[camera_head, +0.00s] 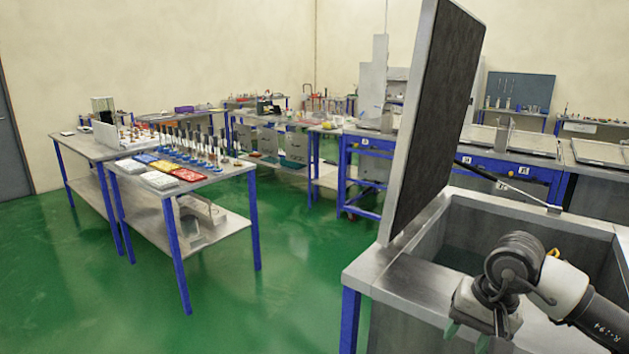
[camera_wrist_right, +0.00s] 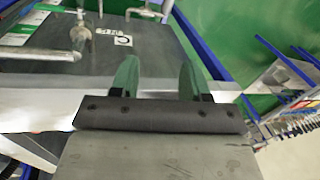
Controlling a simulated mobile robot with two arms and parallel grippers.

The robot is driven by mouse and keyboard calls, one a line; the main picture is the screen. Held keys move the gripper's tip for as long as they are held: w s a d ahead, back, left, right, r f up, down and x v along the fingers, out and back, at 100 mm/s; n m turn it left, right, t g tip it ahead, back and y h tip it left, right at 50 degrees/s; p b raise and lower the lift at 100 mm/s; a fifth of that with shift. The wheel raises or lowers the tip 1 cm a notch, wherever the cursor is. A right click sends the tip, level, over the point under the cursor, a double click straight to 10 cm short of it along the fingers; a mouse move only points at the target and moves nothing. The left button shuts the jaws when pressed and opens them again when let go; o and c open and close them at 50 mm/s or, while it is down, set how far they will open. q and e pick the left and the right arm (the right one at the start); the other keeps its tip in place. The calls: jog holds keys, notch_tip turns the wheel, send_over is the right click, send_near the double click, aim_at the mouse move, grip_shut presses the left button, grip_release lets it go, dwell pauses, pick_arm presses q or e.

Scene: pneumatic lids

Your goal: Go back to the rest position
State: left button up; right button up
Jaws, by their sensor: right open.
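My right gripper (camera_head: 468,338) is at the lower right in the head view, at the front edge of a metal bin (camera_head: 385,270). In the right wrist view its two green fingers (camera_wrist_right: 158,75) stand apart with nothing between them. The bin's lid (camera_head: 440,110) stands raised, nearly upright, with its dark inner face toward the right. A thin strut (camera_head: 505,183) runs across above the bin's opening. My right gripper is apart from the lid. My left gripper is in neither view.
A blue-legged table (camera_head: 225,178) with colored trays and several upright tools stands at the left. More workbenches and metal bins line the back and right. The green floor (camera_head: 290,290) between the left table and the bin is clear.

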jog(key=w+a+f+m+y, duration=0.5)
jog(key=a+f+m+y, duration=0.55)
jog(key=m, duration=0.25)
jog(key=d+f+m+t+h, duration=0.15)
jog(key=f+m+t, duration=0.25)
jog(key=f+m, duration=0.4)
jog(key=d+f+m+t, duration=0.25)
jog(key=f+m, duration=0.35)
jog(key=m, duration=0.4)
jog(key=d+f+m+t+h, duration=0.1)
jog(key=d+f+m+t, duration=0.1)
jog(key=f+m+t, duration=0.45)
jog(key=s+d+f+m+g+h, duration=0.2)
jog(key=s+f+m+h, duration=0.2)
jog(key=s+f+m, duration=0.5)
jog(key=s+d+f+m+g+h, duration=0.35)
jog(key=s+f+m, duration=0.35)
jog(key=f, duration=0.5)
jog(key=s+f+m+g, duration=0.2)
jog(key=s+f+m, duration=0.1)
jog(key=s, duration=0.7)
jog(key=s+a+f+m+g+h, duration=0.1)
jog(key=s+f+m+g, duration=0.2)
jog(key=s, duration=0.7)
jog(key=s+a+f+m+g+h, duration=0.1)
jog(key=s+f+m+g, duration=0.2)
jog(key=s, duration=0.8)
jog(key=shift+f+m, duration=0.75)
jog(key=shift+f, duration=0.2)
